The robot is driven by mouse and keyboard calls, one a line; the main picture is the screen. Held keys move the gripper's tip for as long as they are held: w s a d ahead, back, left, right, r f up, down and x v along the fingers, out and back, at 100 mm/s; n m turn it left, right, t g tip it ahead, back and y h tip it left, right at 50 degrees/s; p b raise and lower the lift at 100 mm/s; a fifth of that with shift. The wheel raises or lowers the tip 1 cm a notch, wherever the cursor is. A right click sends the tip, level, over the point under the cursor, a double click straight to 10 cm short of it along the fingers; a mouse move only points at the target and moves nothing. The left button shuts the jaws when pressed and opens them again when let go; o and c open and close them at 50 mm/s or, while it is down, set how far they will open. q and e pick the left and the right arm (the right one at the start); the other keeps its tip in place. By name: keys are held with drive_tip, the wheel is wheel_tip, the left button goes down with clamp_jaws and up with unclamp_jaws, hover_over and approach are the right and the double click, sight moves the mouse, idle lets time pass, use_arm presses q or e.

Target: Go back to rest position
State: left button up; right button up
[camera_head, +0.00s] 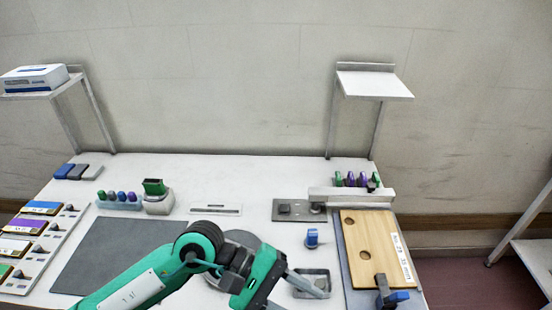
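My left arm comes in from the bottom left, teal and black, and reaches over the front middle of the white table (240,178). Its gripper (297,296) is at the bottom, just left of and partly in front of a small grey tray (318,281). One grey finger shows pointing right and down; the other is mostly cut off by the lower edge. The fingers look spread apart, with nothing seen between them. My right gripper is not in view.
A dark mat (115,255) lies at left, beside label cards (35,227). A wooden board (365,245) with a blue-handled clamp (396,298) is at right. A blue piece (312,238) stands near the middle. Shelves (375,84) rise behind both sides.

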use_arm(q)
drive_tip(key=w+a+r+n+t+h, duration=0.15)
drive_tip(key=r+n+t+h, duration=0.25)
drive_tip(key=r+n+h, duration=0.4)
drive_tip(key=w+r+n+t+h, duration=0.3)
drive_tip(key=r+n+t, duration=0.25)
drive_tip(key=n, duration=0.35)
drive_tip(key=w+a+f+n+t+y, duration=0.1)
drive_tip(key=w+a+n+t+y, duration=0.55)
drive_tip(key=n, duration=0.65)
drive_tip(key=w+a+f+n+t+y, duration=0.25)
drive_tip(key=a+n+t+y, duration=0.4)
drive_tip(key=n, duration=0.65)
drive_tip(key=a+f+n+y, duration=0.7)
drive_tip(key=f+n+y, duration=0.2)
drive_tip(key=f+n, duration=0.2)
drive_tip(key=s+a+f+n+g+y, duration=0.1)
drive_tip(key=s+a+f+n+g, duration=0.2)
drive_tip(key=s+f+n+g, duration=0.55)
drive_tip(key=s+a+f+n+g, duration=0.25)
drive_tip(key=s+f+g, duration=0.35)
drive_tip(key=s+f, duration=0.55)
wheel_tip(320, 180, down, 31)
drive_tip(key=g, duration=0.2)
drive_tip(key=s+a+f, duration=0.3)
drive_tip(key=s+f, duration=1.6)
drive_tip(key=f, duration=0.1)
drive_tip(key=shift+s+g, duration=0.25)
drive_tip(key=shift+g, duration=0.15)
